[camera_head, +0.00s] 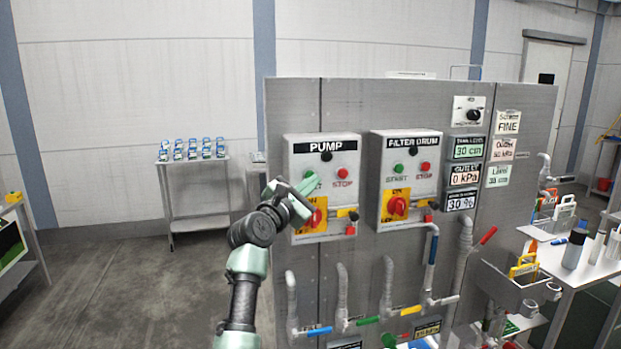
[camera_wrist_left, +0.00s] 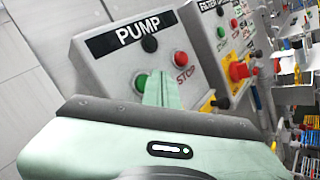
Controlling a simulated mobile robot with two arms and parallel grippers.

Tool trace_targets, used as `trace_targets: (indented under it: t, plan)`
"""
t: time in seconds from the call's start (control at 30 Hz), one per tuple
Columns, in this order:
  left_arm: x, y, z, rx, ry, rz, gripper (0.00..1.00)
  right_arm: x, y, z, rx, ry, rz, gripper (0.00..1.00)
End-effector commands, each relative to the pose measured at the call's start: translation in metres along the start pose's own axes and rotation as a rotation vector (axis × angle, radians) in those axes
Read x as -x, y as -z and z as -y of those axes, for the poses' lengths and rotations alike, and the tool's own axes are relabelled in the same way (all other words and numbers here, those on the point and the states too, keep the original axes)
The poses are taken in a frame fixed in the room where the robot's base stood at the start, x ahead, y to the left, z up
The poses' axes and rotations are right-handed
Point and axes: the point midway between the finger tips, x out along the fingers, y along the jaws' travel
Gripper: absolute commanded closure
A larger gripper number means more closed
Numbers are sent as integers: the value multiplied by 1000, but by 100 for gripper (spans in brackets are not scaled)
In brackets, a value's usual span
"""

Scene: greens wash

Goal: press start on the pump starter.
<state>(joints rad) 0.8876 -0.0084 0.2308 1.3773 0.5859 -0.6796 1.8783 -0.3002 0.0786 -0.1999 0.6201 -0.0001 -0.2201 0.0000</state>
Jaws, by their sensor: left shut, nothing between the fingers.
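The pump starter (camera_head: 325,160) is a grey box labelled PUMP on the upright panel. It has a green start button (camera_head: 310,175), a red stop button (camera_head: 342,173) and a red rotary switch on a yellow plate (camera_head: 312,217). My left gripper (camera_head: 306,187) is shut and empty, with its fingertips in front of the start button and partly covering it. In the left wrist view the fingers (camera_wrist_left: 160,90) point at the box just right of the green button (camera_wrist_left: 141,82). I cannot tell whether they touch it. My right gripper is not in view.
A similar FILTER DRUM starter (camera_head: 404,160) sits just to the right, with its own buttons and switch. Gauges and labels are further right. Pipes with coloured valve handles (camera_head: 320,331) stick out below. A shelf with small jars (camera_head: 192,150) stands at the left; the floor there is clear.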

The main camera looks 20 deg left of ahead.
Motion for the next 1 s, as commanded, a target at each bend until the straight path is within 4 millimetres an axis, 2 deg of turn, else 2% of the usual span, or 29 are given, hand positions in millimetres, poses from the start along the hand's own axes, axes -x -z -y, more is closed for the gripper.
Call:
trace_targets:
  t: [1.0]
  plan:
    - [-7, 5, -5, 0, 0, 0, 100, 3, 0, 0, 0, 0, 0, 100]
